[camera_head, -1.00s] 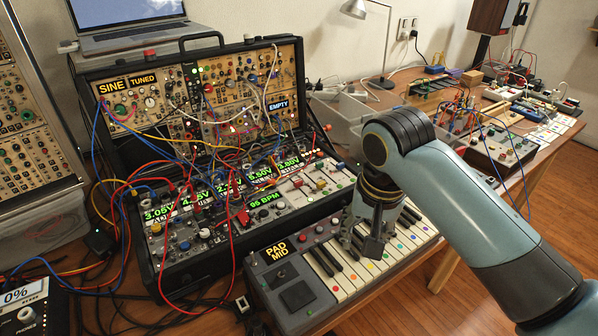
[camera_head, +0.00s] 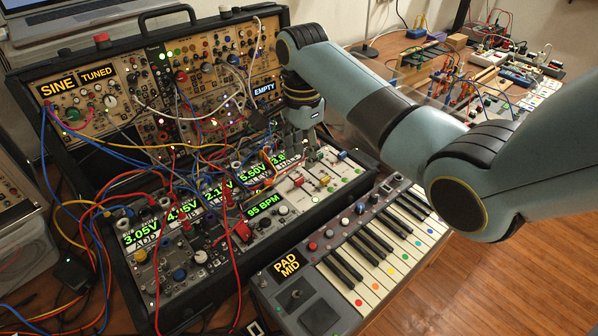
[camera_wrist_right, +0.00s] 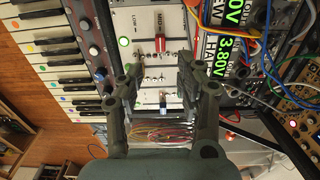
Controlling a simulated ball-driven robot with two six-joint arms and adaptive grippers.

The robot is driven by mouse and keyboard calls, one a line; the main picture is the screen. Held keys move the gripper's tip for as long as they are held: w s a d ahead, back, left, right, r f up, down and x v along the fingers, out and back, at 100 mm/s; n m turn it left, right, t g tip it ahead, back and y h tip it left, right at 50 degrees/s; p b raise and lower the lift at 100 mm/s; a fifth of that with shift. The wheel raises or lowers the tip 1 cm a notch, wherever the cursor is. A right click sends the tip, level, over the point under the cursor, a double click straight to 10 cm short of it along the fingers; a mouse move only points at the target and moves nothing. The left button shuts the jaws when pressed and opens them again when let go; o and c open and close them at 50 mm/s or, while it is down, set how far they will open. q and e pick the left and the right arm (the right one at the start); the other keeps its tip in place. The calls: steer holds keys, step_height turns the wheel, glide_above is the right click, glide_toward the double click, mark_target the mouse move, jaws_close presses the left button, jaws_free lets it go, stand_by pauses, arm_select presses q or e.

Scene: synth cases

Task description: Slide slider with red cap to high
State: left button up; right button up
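The slider with a red cap (camera_wrist_right: 160,43) stands on the pale panel in the right wrist view, near the LOW and MID labels. My right gripper (camera_head: 303,150) points down over that panel. In the wrist view its fingers (camera_wrist_right: 157,82) are open with nothing between them, and the red cap lies beyond their tips. A blue cap (camera_wrist_right: 163,103) shows between the fingers. My left gripper is out of view.
The keyboard (camera_head: 380,240) lies in front of the slider panel. Patch cables (camera_head: 205,150) cross the synth case (camera_head: 100,165) to the left of the gripper. A wooden side table with more gear stands at the back right.

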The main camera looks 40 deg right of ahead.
mark_target(301, 178)
step_height(301, 178, down, 4)
steer(key=shift+r, duration=0.1)
step_height(301, 178, down, 3)
steer(key=shift+r+b, duration=0.1)
steer(key=shift+b, duration=0.2)
steer(key=shift+c, duration=1.5)
jaws_close()
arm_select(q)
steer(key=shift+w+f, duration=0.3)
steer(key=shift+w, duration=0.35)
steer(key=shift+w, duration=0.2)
arm_select(e)
steer(key=shift+w, duration=0.1)
